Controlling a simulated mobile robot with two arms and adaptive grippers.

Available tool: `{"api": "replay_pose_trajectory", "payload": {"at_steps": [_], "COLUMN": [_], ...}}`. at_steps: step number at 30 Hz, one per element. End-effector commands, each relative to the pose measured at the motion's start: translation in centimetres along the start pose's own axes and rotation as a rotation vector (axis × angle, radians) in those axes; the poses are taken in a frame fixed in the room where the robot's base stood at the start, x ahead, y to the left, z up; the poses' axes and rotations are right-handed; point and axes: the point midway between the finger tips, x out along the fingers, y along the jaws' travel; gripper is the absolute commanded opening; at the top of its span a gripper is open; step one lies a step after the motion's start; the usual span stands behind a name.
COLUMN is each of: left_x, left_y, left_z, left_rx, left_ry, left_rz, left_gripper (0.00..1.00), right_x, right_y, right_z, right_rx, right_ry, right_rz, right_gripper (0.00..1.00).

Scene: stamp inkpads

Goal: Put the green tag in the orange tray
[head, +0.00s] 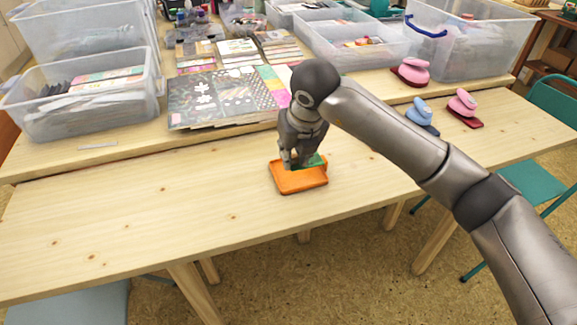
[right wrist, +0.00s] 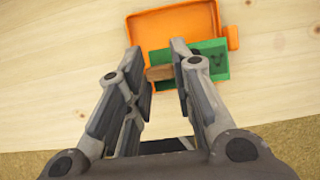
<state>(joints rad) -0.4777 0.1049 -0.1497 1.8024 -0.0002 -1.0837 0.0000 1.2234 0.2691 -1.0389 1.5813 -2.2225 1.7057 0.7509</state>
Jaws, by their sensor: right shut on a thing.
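The orange tray (head: 298,183) lies on the near table, around its middle; it also shows at the top of the right wrist view (right wrist: 172,28). My right gripper (head: 295,163) points down over the tray's far part. It is shut on the green tag (head: 316,160). In the right wrist view the green tag (right wrist: 214,64) overlaps the tray's edge, and a tan piece (right wrist: 160,73) shows between my right fingers (right wrist: 160,75). Whether the tag touches the tray floor I cannot tell. My left gripper is not in view.
Patterned paper sheets (head: 225,97) lie behind the tray. Clear plastic bins (head: 82,110) stand along the back. A blue stamp (head: 419,113) and pink stamps (head: 462,104) sit to the right, beyond my arm. The near table (head: 130,230) is bare to the left.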

Motion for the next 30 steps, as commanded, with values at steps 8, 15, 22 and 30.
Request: {"api": "replay_pose_trajectory", "payload": {"at_steps": [8,15,22,30], "left_x": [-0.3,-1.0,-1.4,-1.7], "left_y": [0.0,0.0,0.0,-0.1], "left_z": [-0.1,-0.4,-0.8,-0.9], "left_rx": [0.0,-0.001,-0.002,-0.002], "left_ry": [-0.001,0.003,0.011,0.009], "left_rz": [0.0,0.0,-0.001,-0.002], "left_gripper": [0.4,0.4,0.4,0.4], "right_x": [2.1,5.3,5.3,5.5], "right_y": [0.7,0.8,0.8,0.8], "right_z": [0.5,-0.6,-0.5,-0.6], "right_rx": [0.0,-0.001,-0.001,-0.001], "right_ry": [0.001,0.002,-0.001,0.0], "right_rz": [0.001,0.002,0.001,0.001], "right_gripper": [0.11,0.11,0.11,0.29]}}
